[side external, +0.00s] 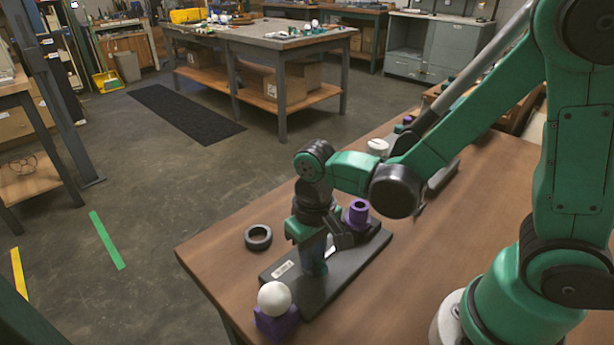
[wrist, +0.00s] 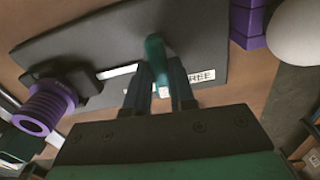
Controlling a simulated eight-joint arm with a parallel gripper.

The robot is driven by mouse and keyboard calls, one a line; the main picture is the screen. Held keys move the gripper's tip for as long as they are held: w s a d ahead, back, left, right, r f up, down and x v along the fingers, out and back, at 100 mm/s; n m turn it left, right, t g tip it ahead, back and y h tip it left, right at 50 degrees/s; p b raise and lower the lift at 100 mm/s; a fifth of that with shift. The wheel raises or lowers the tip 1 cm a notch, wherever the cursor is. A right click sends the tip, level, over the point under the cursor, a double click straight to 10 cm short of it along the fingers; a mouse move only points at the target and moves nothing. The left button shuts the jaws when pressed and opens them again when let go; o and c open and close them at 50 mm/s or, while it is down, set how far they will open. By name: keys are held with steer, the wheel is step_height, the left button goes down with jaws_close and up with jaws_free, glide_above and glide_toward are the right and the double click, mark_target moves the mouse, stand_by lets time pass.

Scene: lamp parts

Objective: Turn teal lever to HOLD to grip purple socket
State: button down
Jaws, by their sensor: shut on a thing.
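The teal lever (wrist: 156,58) stands on a dark base plate (wrist: 85,45) in the wrist view. My gripper (wrist: 160,85) is shut on it, with one dark finger on each side. The lever is close to the left edge of a white label reading FREE (wrist: 201,76). A second white label (wrist: 118,71) lies to the left, its text unreadable. The purple socket (wrist: 46,108) sits at a black clamp (wrist: 76,84) at the left. In the side view, my gripper (side external: 314,262) points down over the plate (side external: 345,282), and the socket (side external: 357,213) stands behind it.
A white bulb (side external: 274,298) rests on a purple block (side external: 276,323) at the table's near corner. A black ring (side external: 258,237) lies left of the plate. More parts, including a white one (side external: 378,146), sit farther back. The wooden table (side external: 455,235) is clear at the right.

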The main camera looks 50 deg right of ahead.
steer(key=m, duration=0.4)
steer(key=shift+m, duration=1.9)
steer(key=c, duration=0.7)
jaws_free()
steer(key=shift+c, duration=0.2)
steer(key=shift+r, duration=0.1)
steer(key=shift+r, duration=2.7)
